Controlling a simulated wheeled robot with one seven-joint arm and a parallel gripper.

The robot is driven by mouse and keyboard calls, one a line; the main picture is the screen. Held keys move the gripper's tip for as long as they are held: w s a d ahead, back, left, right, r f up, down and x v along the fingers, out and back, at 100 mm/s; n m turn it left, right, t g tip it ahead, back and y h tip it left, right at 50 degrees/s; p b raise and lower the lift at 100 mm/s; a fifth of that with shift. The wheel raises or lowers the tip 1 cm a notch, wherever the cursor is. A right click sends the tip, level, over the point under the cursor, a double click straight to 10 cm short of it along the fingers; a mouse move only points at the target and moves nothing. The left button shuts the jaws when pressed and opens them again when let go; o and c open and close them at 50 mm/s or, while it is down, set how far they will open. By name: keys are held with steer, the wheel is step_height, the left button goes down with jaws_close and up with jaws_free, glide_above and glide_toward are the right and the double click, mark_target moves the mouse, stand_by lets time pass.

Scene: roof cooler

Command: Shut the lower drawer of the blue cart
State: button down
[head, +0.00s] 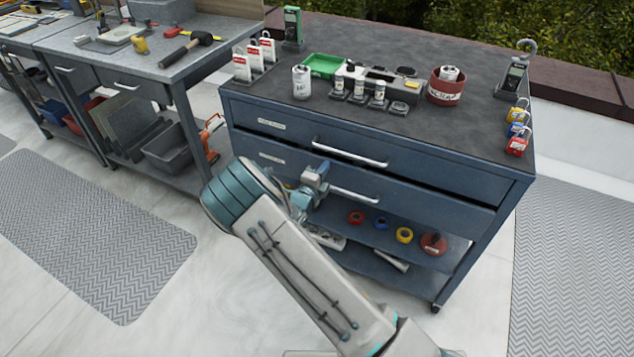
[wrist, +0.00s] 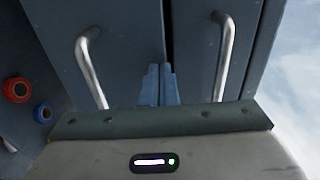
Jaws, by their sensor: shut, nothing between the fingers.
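The blue cart (head: 490,182) stands right of centre in the head view. Its lower drawer (head: 440,200) has a bar handle (head: 354,195), and a dark gap runs above its front, below the upper drawer (head: 430,160). The lower drawer looks slightly out; how far is hard to tell. My gripper (head: 322,168) is at the drawer fronts, left of the lower handle. In the wrist view its blue fingertips (wrist: 160,70) are together and empty, beside the gap, between the lower handle (wrist: 90,65) and upper handle (wrist: 224,55). Whether they touch the front is unclear.
Tape rolls (head: 404,235) lie on the open shelf below the drawer. Padlocks (head: 517,138), a red pot (head: 446,88) and bottles stand on the cart top. A workbench (head: 150,65) is at left. The floor around a grey mat (head: 90,230) is clear.

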steer(key=x, duration=0.3)
steer(key=shift+r, duration=0.15)
